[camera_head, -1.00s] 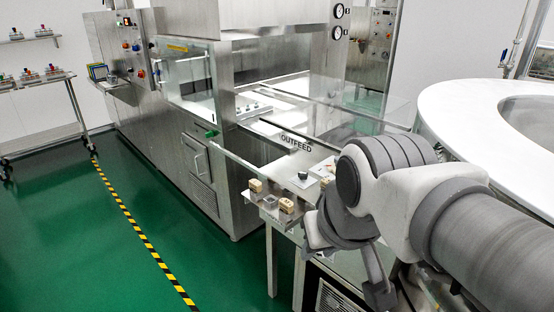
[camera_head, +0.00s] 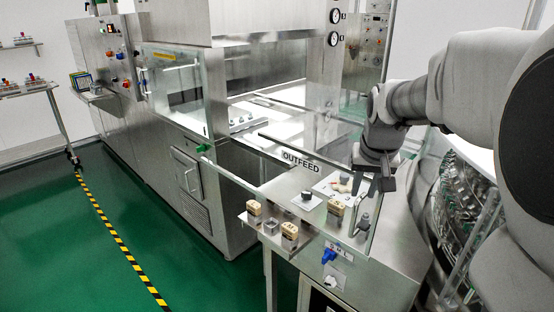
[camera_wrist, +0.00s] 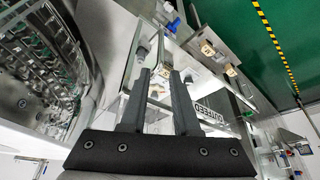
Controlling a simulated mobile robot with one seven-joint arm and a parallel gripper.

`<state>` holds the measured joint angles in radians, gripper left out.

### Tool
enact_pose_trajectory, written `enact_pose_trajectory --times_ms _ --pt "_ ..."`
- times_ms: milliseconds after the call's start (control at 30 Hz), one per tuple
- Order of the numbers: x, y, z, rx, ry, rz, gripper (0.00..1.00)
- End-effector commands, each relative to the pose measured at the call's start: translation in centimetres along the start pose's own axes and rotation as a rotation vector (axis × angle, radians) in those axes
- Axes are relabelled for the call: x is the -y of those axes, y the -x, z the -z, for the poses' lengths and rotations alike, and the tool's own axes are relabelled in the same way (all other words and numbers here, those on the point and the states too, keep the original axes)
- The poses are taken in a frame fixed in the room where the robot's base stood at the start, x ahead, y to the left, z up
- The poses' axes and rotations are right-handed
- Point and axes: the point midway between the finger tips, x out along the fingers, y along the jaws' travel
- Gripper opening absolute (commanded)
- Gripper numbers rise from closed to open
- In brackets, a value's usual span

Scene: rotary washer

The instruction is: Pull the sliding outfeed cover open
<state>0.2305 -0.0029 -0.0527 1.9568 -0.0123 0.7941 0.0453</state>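The outfeed cover (camera_head: 377,222) is a clear panel over the outfeed deck, behind and beside the black OUTFEED label (camera_head: 300,161). A slim grey handle (camera_head: 363,226) with a rounded knob stands at its near right end. My gripper (camera_head: 374,192) hangs above and slightly right of this handle, fingers pointing down. In the wrist view its two dark fingers (camera_wrist: 160,74) are apart with nothing clearly between them. The grey handle (camera_wrist: 141,50) lies just beyond the left fingertip there; I cannot tell whether they touch. Much of the cover's far edge is hard to see.
The rotary drum (camera_head: 462,190) stands at the right. The green floor (camera_head: 60,250) at left is free.

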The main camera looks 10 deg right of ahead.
Motion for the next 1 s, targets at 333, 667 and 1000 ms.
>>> enact_pose_trajectory --times_ms 333,667,1000 --pt "0.0 -7.9 -0.2 0.007 0.001 0.0 0.3" --pt "0.0 -13.7 -0.2 0.004 0.001 0.0 0.3" --pt "0.0 -15.1 -0.1 0.0 0.001 0.001 0.3"
